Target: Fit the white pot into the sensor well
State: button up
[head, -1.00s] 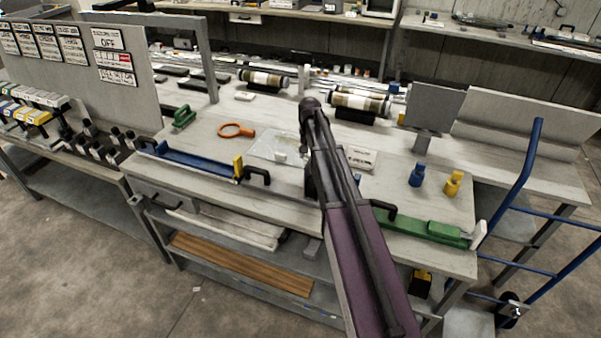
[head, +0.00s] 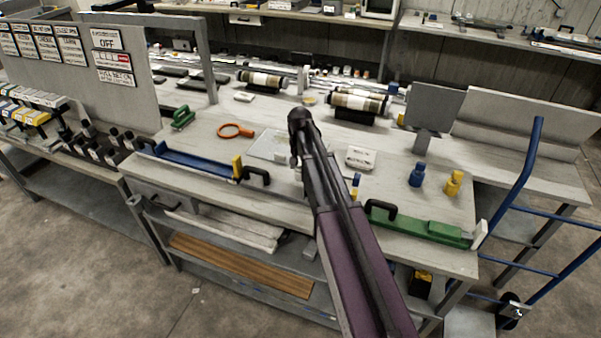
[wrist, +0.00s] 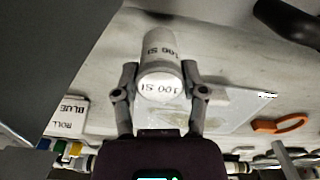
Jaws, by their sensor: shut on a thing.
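In the wrist view my gripper (wrist: 159,72) is shut on the white pot (wrist: 160,48), a short cylinder with black "100 SI" lettering on its side and end. One finger presses on each side of it. In the head view my own arm hides most of the gripper and the pot. A pale, flat plate (head: 266,146) lies on the bench just left of the arm; it also shows behind the gripper in the wrist view (wrist: 232,108). I cannot make out the sensor well for certain.
An orange ring tool (head: 235,130) lies left of the plate. A white labelled block (head: 361,158) is right of the arm. Blue (head: 417,175) and yellow (head: 453,183) bottles stand further right. Blue (head: 195,164) and green (head: 420,225) handled trays line the front edge.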

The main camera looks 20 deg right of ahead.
aim_at(300, 171)
jog(key=shift+w+f+b, duration=0.1)
jog(key=shift+f+b, duration=1.15)
jog(key=shift+f, duration=0.35)
jog(key=shift+f, duration=0.15)
jog(key=o, duration=1.2)
jog(key=shift+r, duration=0.25)
notch_tip(300, 171, up, 12)
jog(key=p, duration=1.2)
